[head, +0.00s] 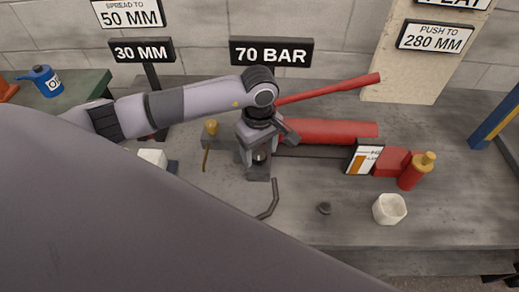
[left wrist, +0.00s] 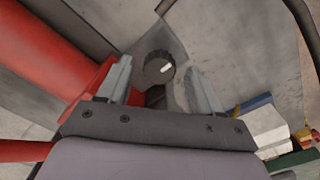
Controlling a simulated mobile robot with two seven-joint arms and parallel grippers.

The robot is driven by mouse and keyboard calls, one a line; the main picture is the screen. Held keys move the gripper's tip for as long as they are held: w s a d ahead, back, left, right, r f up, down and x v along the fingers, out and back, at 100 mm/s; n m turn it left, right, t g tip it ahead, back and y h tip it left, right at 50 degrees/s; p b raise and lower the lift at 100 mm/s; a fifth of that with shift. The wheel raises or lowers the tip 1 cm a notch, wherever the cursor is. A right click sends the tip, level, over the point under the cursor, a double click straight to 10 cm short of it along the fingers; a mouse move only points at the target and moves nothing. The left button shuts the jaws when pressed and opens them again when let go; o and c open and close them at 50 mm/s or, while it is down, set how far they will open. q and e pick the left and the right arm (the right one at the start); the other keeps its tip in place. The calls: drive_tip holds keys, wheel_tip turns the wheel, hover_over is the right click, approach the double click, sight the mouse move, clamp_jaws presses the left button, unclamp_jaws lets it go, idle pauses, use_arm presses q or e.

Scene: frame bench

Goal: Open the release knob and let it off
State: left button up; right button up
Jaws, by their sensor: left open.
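The release knob (left wrist: 158,67) is a dark round knob with a pale mark, on a grey block at the end of the red pump. In the left wrist view it shows between the fingertips of my left gripper (left wrist: 159,66), with space on both sides. In the head view my left gripper (head: 258,152) points down at the pump's near end and partly hides the knob. The left gripper is open and holds nothing. The red pump body (head: 330,131) lies on the bench, with its red lever (head: 335,88) slanting up to the right. My right gripper is not in view.
A 70 BAR sign (head: 271,52) stands behind. The front middle of the bench is mostly clear.

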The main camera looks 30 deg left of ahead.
use_arm(q)
drive_tip(key=shift+f, duration=0.55)
drive_tip(key=c, duration=1.1)
drive_tip(key=shift+o, duration=0.2)
